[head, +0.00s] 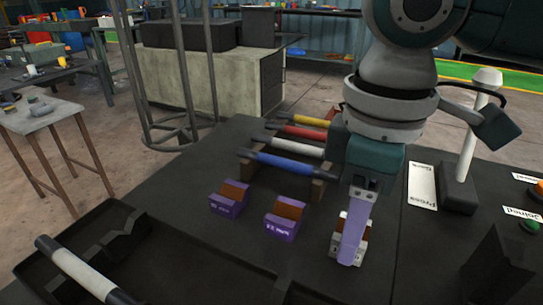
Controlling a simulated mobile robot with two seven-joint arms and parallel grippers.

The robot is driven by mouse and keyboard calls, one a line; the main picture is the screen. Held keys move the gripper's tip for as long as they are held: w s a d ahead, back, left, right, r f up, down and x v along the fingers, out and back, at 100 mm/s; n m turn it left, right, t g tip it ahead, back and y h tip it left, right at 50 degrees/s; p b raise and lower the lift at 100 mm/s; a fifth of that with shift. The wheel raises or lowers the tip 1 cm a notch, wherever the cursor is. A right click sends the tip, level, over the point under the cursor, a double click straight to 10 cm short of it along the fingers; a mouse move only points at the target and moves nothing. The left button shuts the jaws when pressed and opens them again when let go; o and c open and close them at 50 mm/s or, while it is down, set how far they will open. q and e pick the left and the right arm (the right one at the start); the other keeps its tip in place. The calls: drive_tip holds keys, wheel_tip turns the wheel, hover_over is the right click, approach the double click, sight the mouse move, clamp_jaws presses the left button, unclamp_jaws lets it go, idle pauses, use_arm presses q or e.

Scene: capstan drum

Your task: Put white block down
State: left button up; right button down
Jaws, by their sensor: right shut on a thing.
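The white block (359,256) is on or just above the dark table top, at the right end of a row with two purple blocks. I cannot tell whether it touches the table. My right gripper (350,244) points down and is shut on the white block. Its pale lilac finger hides much of the block's middle. My left gripper is not in view.
Two purple blocks with brown tops, one left (229,197) and one middle (285,218), stand beside it. Behind lies a rack of coloured rods, including a blue rod (290,166). A dark tray (150,262) is front left. A white post (470,150) and buttons stand right.

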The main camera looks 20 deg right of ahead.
drive_tip(key=shift+c, duration=1.3)
unclamp_jaws()
drive_tip(key=shift+f, duration=0.1)
wheel_tip(320, 180, up, 12)
drive_tip(key=p, duration=0.4)
drive_tip(key=shift+r, duration=0.2)
